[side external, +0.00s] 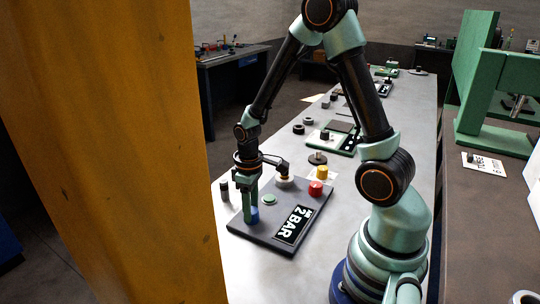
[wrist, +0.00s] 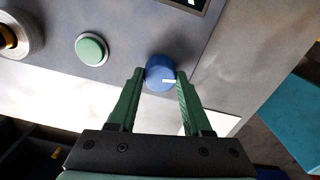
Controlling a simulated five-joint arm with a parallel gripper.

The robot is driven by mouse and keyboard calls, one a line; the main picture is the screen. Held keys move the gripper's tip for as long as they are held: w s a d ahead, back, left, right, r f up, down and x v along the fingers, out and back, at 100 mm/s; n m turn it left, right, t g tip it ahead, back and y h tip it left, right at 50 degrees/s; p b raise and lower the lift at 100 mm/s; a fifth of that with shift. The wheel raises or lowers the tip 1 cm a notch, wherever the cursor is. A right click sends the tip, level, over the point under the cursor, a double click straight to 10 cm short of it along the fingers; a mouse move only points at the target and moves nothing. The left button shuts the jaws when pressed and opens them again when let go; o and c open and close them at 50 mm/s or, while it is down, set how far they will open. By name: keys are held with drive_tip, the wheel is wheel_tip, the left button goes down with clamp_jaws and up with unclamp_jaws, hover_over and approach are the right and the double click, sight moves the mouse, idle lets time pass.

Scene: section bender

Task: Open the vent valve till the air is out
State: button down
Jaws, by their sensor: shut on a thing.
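A blue round knob (wrist: 159,73) with a white pointer line sits near the edge of a grey control panel (wrist: 120,30). The pointer line points right in the wrist view. I take this knob as the vent valve, though no label on it is readable. My gripper (wrist: 158,80) is around the knob with one green finger on each side, shut on it. In the side view my gripper (side external: 250,214) reaches down to the blue knob (side external: 254,215) at the panel's near left. A display (side external: 294,226) on the panel reads "2 BAR".
Several small parts lie along the bench behind. A yellow post (side external: 110,150) fills the left foreground. A green frame (side external: 495,90) stands at right.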

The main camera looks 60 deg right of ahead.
drive_tip(key=shift+m, duration=1.2)
drive_tip(key=shift+c, duration=1.7)
unclamp_jaws()
drive_tip(key=shift+r, duration=0.1)
wheel_tip(320, 180, up, 12)
